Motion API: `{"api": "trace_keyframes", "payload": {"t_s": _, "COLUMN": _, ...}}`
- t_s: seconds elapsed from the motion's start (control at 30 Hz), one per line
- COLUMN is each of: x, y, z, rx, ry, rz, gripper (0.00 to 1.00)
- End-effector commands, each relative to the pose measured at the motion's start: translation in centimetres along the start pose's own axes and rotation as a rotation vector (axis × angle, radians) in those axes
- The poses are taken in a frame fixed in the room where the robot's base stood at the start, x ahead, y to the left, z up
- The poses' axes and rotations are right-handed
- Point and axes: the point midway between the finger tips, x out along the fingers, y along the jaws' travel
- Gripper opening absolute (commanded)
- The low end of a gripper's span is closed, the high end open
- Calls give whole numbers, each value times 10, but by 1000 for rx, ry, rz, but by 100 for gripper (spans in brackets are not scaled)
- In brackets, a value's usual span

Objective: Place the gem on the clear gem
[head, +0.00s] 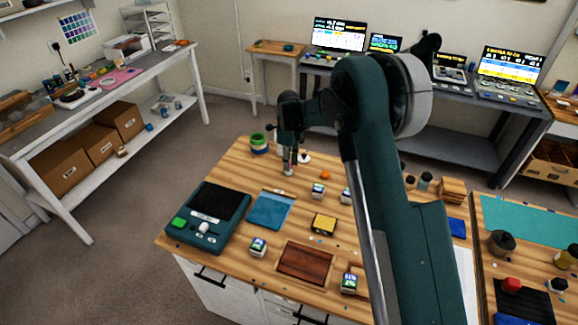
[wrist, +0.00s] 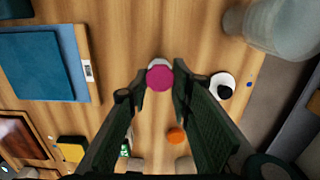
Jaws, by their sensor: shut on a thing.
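A round magenta gem (wrist: 160,78) sits between the fingertips of my gripper (wrist: 159,92) in the wrist view. The fingers are closed on its sides. A pale, whitish rim (wrist: 157,62) shows just past the magenta gem's far edge; it may be the clear gem, mostly hidden beneath. I cannot tell whether the two touch. In the head view my gripper (head: 288,166) points down low over the wooden table's far part, with a small pale thing (head: 288,173) at its tip. The magenta gem is not distinguishable there.
A white disc with a black spot (wrist: 222,86) and an orange piece (wrist: 176,137) lie close by. A blue mat (head: 270,211) and a scale (head: 208,218) lie nearer. Several small labelled jars stand around.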

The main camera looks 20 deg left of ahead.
Motion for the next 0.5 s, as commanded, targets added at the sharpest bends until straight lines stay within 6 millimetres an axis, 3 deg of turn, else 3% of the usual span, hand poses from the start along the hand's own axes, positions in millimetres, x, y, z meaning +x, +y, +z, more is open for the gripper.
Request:
{"api": "trace_keyframes", "payload": {"t_s": 0.2, "x": 16, "y": 0, "z": 0, "rx": 0, "ry": 0, "rz": 0, "gripper": 14}}
{"api": "trace_keyframes", "payload": {"t_s": 0.5, "x": 17, "y": 0, "z": 0, "rx": 0, "ry": 0, "rz": 0, "gripper": 14}}
